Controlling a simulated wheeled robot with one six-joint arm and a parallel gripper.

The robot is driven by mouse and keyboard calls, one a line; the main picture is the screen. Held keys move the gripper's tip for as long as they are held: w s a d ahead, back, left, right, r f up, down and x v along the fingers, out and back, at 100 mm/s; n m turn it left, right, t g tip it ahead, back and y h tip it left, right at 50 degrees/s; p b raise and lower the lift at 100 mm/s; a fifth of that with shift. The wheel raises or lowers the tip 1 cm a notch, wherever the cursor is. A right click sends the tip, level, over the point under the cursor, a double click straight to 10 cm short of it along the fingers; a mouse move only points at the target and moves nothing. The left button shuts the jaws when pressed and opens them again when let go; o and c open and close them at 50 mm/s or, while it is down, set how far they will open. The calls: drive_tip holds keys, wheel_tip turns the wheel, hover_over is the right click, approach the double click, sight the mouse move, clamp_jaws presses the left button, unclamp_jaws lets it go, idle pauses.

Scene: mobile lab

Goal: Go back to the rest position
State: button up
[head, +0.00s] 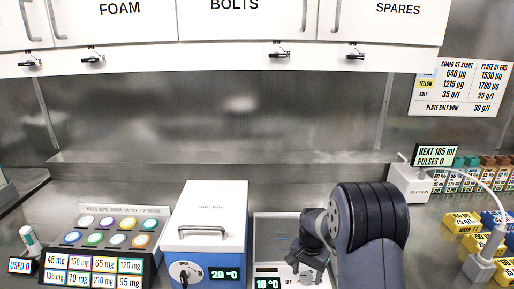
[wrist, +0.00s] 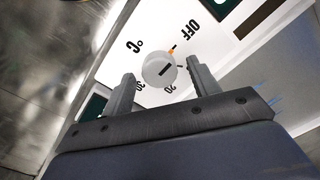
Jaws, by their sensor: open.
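My gripper (head: 309,262) is low at the front right of the cool box, over a white panel beside a display reading 10 °C (head: 267,283). In the wrist view my gripper (wrist: 160,72) is open. Its two fingers stand on either side of a round grey dial knob (wrist: 159,71) marked OFF, 20, 30 and °C. The knob's dark line slants up to the right, with an orange mark by its upper edge. I cannot tell whether the fingers touch the knob.
The blue cool box (head: 206,240) with a white lid reads 20 °C. A rack of coloured wells (head: 112,237) with mg labels stands left. A white suction unit (head: 409,183), a bent tube and yellow and blue blocks are right. The back counter is clear.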

drive_tip(key=m+p, duration=0.1)
drive_tip(key=m, duration=0.2)
drive_tip(key=shift+r, duration=0.15)
wheel_tip(320, 180, up, 10)
drive_tip(key=b, duration=0.1)
drive_tip(key=shift+r, duration=0.25)
